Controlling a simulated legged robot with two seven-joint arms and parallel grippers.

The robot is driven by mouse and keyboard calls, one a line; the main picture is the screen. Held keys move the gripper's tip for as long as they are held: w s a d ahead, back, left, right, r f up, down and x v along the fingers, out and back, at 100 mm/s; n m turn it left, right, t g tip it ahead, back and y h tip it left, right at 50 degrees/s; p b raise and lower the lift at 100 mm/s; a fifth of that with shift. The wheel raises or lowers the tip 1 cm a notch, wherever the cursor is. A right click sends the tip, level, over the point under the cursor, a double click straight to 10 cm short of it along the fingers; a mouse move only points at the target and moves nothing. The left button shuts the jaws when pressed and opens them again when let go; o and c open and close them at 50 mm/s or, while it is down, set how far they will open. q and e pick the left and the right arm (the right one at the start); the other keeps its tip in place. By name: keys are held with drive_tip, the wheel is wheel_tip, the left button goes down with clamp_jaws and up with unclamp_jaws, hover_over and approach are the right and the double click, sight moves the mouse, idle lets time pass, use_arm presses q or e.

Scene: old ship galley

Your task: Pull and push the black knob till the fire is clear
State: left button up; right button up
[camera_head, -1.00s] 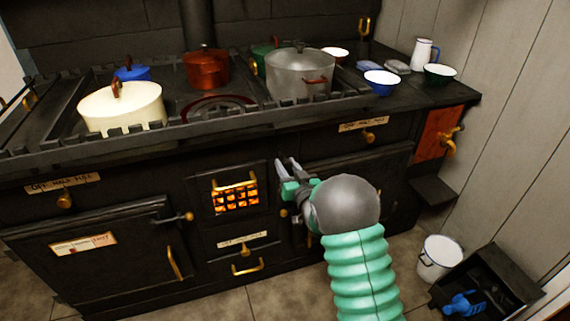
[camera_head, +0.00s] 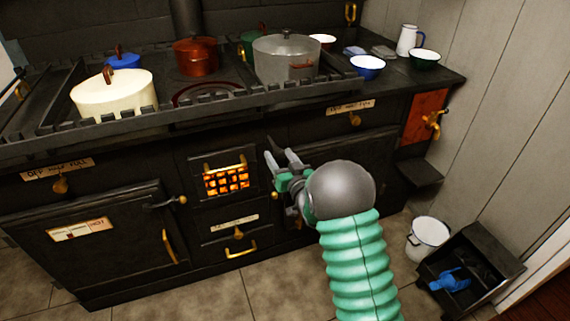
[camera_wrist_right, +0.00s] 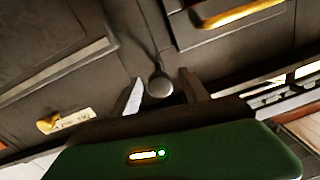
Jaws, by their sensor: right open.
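The fire glows orange behind a small barred window (camera_head: 227,182) in the middle of the black stove front. My right gripper (camera_head: 279,150) is just right of this window, in front of the stove, with its fingers apart. In the right wrist view, a dark round knob (camera_wrist_right: 160,85) on a short stem shows between the two open fingers (camera_wrist_right: 162,92). I see no finger clearly closed on it. In the head view the gripper hides the knob. My left gripper is not in view.
Pots stand on the stove top: a cream pot (camera_head: 113,95), a red pot (camera_head: 196,57) and a grey pot (camera_head: 287,59). A brass tap (camera_head: 432,122) juts out at the right. A white bucket (camera_head: 428,238) and a black scuttle (camera_head: 470,268) stand on the floor.

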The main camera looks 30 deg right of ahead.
drive_tip(key=s+a+p, duration=0.3)
drive_tip(key=s, duration=1.3)
drive_tip(key=shift+s+f, duration=0.1)
